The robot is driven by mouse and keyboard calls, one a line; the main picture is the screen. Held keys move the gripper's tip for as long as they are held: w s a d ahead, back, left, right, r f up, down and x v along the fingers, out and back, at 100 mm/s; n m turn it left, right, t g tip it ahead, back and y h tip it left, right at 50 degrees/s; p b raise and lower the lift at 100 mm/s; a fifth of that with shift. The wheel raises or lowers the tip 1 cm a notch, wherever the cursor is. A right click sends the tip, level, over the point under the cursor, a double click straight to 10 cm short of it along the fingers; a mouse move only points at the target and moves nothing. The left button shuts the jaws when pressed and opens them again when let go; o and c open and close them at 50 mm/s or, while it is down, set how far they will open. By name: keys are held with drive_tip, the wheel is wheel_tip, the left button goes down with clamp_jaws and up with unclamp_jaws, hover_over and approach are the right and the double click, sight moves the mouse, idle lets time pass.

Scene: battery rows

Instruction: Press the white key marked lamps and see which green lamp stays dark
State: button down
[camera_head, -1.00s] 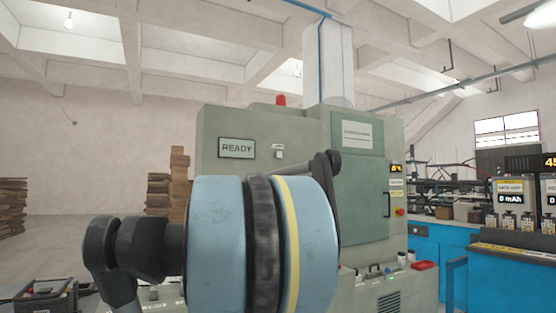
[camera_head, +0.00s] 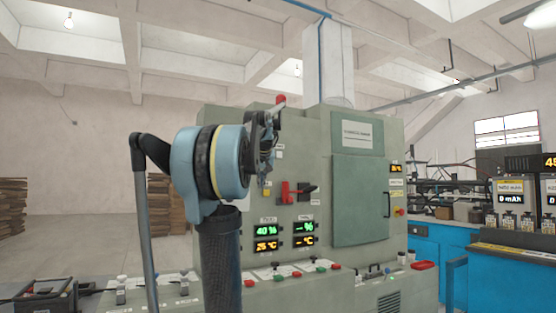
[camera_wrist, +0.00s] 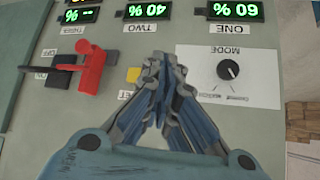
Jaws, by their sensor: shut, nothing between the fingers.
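My gripper (camera_head: 264,135) is shut and empty in front of the upper left of the grey-green cabinet (camera_head: 300,215). In the wrist view, turned upside down, its fingers (camera_wrist: 162,65) meet before the panel, close to a yellow key (camera_wrist: 134,75). I cannot tell whether they touch the panel. Green displays show 60 % for ONE (camera_wrist: 232,10), 40 % for TWO (camera_wrist: 149,9) and dashes for THREE (camera_wrist: 81,15). I cannot make out the white key marked lamps or any separate green lamps; my arm and gripper cover part of the panel.
A red lever (camera_wrist: 92,67) and a black switch (camera_wrist: 58,80) stick out from the panel. A mode knob (camera_wrist: 228,70) sits on a white plate. Red and green buttons (camera_head: 295,274) line the ledge below. Blue benches (camera_head: 440,250) stand at the right.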

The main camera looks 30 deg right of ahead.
sight(281, 155)
drive_tip(key=w+d+r+m+t+h, duration=0.1)
drive_tip(key=d+r+h, duration=0.1)
drive_tip(key=d+r, duration=1)
drive_tip(key=d, duration=0.3)
drive_tip(key=shift+w+d+r+m+h, duration=0.3)
drive_tip(key=shift+w+d+m, duration=0.05)
drive_tip(key=shift+w+m, duration=0.05)
drive_tip(key=shift+w, duration=0.15)
drive_tip(key=shift+w, duration=4.2)
drive_tip(key=shift+w, duration=0.2)
drive_tip(key=shift+w, duration=0.15)
drive_tip(key=shift+w, duration=0.45)
drive_tip(key=shift+s, duration=0.9)
